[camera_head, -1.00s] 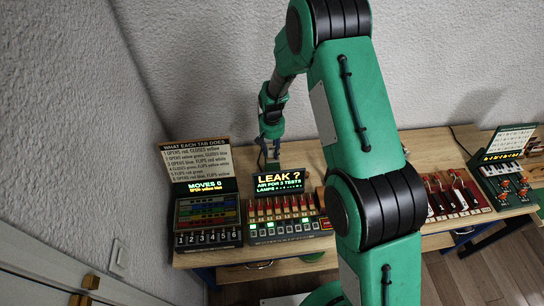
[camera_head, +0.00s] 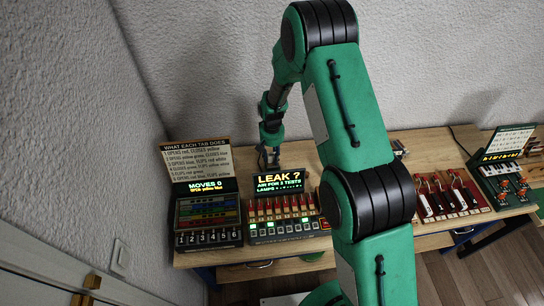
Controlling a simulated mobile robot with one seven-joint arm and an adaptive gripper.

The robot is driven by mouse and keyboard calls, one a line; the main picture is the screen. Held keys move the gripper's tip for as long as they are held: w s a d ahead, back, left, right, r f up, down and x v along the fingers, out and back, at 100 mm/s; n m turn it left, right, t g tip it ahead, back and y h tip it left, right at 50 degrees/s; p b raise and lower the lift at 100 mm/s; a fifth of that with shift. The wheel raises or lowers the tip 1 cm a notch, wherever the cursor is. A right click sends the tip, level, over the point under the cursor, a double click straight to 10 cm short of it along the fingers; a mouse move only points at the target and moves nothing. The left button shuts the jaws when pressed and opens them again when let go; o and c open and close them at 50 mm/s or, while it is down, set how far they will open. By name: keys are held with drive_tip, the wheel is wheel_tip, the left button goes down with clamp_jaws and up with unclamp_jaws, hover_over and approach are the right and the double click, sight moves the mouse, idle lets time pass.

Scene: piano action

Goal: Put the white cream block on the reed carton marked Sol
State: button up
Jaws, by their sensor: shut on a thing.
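My gripper (camera_head: 269,163) points down just behind the top edge of the sign reading "LEAK ?", at the back left of the table. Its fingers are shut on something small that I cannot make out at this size. I cannot pick out the white cream block or a reed carton marked Sol in the head view. My own arm crosses the middle of the picture and covers part of the table.
The "LEAK ?" console (camera_head: 283,233) with red-tipped pegs stands in front of the gripper. A "MOVES 0" console (camera_head: 208,237) is at left. A red tray (camera_head: 465,209) and a green keyboard unit (camera_head: 505,178) stand at right. Bare wood (camera_head: 430,150) shows at the back right.

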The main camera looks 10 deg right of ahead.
sight(272, 155)
drive_tip(key=shift+f, duration=0.15)
drive_tip(key=o, duration=1.2)
drive_tip(key=shift+r, duration=0.2)
wheel_tip(272, 155, up, 12)
drive_tip(key=b, duration=0.1)
drive_tip(key=shift+b, duration=0.3)
drive_tip(key=shift+r, duration=0.1)
idle(0.3)
